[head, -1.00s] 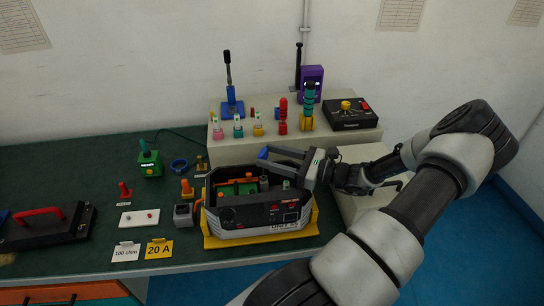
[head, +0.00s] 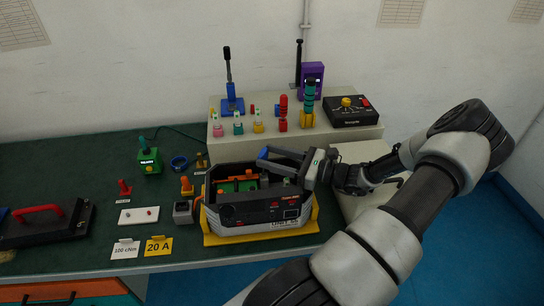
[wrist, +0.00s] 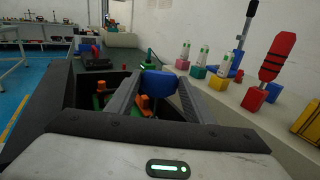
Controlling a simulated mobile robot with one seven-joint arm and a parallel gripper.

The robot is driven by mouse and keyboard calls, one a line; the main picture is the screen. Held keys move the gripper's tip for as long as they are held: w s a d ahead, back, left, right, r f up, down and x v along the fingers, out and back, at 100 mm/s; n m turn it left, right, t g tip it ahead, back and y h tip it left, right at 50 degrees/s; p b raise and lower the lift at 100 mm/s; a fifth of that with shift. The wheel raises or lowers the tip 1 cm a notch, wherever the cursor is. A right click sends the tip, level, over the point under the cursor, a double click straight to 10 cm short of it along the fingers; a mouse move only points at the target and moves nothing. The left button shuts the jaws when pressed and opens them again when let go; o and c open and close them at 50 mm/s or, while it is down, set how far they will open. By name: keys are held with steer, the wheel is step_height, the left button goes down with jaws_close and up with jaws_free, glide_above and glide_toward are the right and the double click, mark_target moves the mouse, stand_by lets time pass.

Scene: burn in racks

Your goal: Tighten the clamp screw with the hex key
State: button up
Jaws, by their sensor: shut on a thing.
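My gripper (head: 283,160) reaches in from the right, over the back right part of the open dark unit (head: 234,217). Its two grey fingers are shut on a blue piece (wrist: 160,82) at their tips; the blue also shows in the head view (head: 263,153). I cannot tell whether this is the hex key's handle; its lower part is hidden. Orange (wrist: 145,103) and green parts show inside the unit, below and between the fingers in the wrist view. I cannot make out the clamp screw; the gripper and unit wall hide part of the inside.
The unit sits in a yellow tray (head: 215,240). A raised pale shelf (head: 360,139) behind it carries several coloured tools and a black control box (head: 350,112). A grey block (head: 183,212) and an orange-knobbed piece (head: 187,186) stand close to its left.

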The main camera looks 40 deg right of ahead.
steer(key=o, duration=1.5)
steer(key=shift+f, duration=0.1)
step_height(320, 180, up, 10)
steer(key=shift+p, duration=0.3)
